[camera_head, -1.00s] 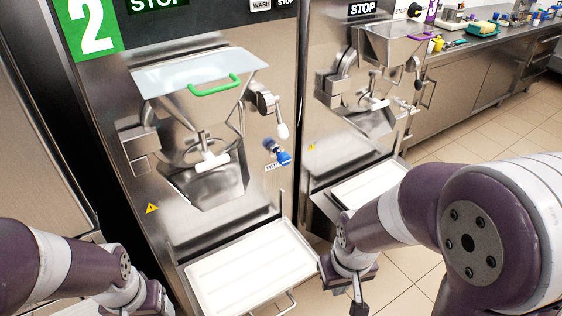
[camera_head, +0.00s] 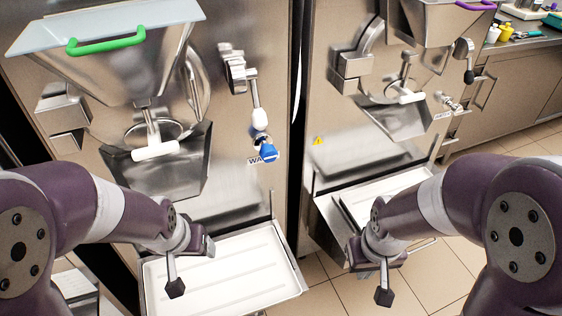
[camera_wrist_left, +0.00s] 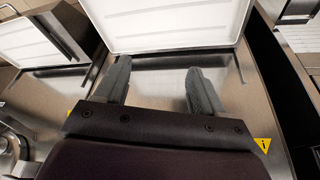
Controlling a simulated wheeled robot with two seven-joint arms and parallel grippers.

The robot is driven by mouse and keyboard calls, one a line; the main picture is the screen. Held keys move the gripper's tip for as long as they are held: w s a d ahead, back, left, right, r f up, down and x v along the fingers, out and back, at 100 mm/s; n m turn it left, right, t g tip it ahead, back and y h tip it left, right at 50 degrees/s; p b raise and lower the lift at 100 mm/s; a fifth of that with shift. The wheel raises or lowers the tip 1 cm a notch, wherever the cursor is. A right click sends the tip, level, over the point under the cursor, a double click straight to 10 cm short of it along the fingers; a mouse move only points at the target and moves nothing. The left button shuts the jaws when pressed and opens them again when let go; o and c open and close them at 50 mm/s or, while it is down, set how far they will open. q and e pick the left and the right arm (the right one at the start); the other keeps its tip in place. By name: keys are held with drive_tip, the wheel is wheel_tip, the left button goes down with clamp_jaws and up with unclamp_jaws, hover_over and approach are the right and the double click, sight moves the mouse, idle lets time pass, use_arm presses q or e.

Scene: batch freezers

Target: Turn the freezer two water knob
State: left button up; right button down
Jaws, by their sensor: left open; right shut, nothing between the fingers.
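The blue water knob (camera_head: 267,152) of freezer two sticks out from its steel front, right of the chute, by a partly hidden label that reads "WA". A white-tipped lever (camera_head: 257,110) hangs just above it. My left gripper (camera_head: 175,288) is in front of freezer two, over its white tray, below and left of the knob and apart from it. In the left wrist view its two fingers (camera_wrist_left: 158,66) are spread with nothing between them. My right gripper (camera_head: 383,296) is shut and empty, in front of the neighbouring freezer on the right.
Freezer two has a hopper with a green handle (camera_head: 105,42), a steel chute (camera_head: 180,175) and a white tray (camera_head: 245,265) jutting forward. The neighbouring freezer has its own tray (camera_head: 385,190) and purple handle (camera_head: 475,5). Tiled floor shows at lower right.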

use_arm(q)
drive_tip(key=w+d+f+t+b, duration=0.3)
drive_tip(key=w+d, duration=0.3)
drive_tip(key=w, duration=0.1)
drive_tip(key=n+t+y+b, duration=0.15)
drive_tip(key=t+y, duration=0.35)
drive_tip(key=t, duration=0.6)
approach(270, 157)
drive_tip(key=x, duration=1)
drive_tip(key=shift+w+a, duration=0.1)
drive_tip(key=shift+w, duration=0.3)
use_arm(e)
wheel_tip(270, 157, down, 7)
drive_tip(key=shift+d+r, duration=0.15)
use_arm(q)
drive_tip(key=c, duration=1)
drive_tip(key=shift+c, duration=0.2)
